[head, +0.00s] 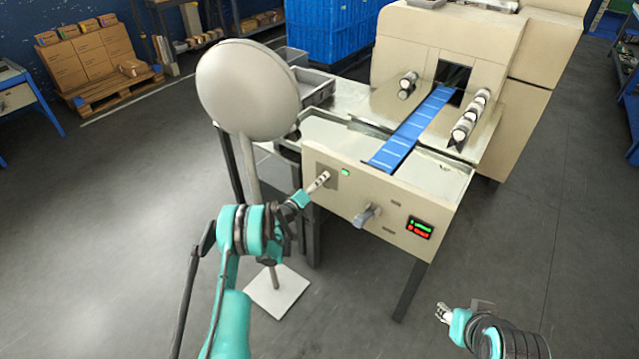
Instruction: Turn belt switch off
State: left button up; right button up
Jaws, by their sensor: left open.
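The beige wrapper machine's front panel (395,190) carries a small lit green control (346,172) at its upper left, a grey lever (367,216) in the middle, and a black box with green and red bars (419,228) at the right. No label is readable, so I cannot tell which is the belt switch. My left gripper (321,181) is open at the panel's left end, just left of and below the green control. I cannot tell whether it touches the panel. My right gripper (443,313) is low at the right, away from the machine; its fingers are too small to read.
A blue belt (412,130) runs along the machine's top into a dark opening. A round grey disc (247,87) on a stand with a square base (278,290) stands left of the panel, close to my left arm. Floor in front of the machine is clear.

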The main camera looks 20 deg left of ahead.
pick_arm(q)
grip_shut()
